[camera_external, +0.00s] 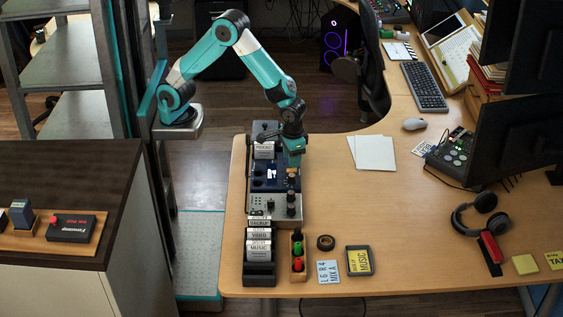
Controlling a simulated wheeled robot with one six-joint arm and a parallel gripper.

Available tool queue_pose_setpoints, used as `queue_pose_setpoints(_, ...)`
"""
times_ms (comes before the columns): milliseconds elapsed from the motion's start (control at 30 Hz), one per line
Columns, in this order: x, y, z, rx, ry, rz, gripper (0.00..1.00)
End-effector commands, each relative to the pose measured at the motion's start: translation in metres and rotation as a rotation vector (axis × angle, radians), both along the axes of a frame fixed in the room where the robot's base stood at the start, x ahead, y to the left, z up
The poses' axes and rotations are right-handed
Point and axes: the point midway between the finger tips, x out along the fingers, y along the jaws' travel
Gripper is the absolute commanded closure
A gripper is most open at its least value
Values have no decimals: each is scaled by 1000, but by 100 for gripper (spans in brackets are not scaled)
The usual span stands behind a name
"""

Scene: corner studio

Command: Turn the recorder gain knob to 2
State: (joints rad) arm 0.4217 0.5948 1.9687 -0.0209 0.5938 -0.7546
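My teal arm reaches down over the left part of the wooden desk. My gripper (294,163) points downward at the right side of a dark blue device (268,179). Its fingers are too small to tell whether they are open or shut, or whether they touch anything. A small tan and dark knob-like part shows just below the gripper. In front stands a light grey device (264,212) with dark knobs on its right side. I cannot tell which device is the recorder. The gain knob's number marks and setting cannot be read.
A rack of labelled cartridges (259,272) stands in front of the devices. White papers (375,153) lie to the right. The desk's middle is clear.

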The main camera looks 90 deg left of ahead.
Motion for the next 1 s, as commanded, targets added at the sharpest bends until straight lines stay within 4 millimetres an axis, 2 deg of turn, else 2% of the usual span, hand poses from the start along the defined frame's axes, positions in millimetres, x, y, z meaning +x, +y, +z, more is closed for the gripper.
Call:
queue_pose_setpoints(33, 1, -1, 15, -3, -6, 0, 60)
queue_pose_setpoints(200, 1, -2, 55, -2, -5, 0, 60)
queue_pose_setpoints(400, 1, -2, 84, 0, -2, 0, 60)
queue_pose_setpoints(600, 1, -2, 93, 0, 0, 0, 60)
queue_pose_setpoints(1000, 1, -2, 93, 0, 0, 0, 60)
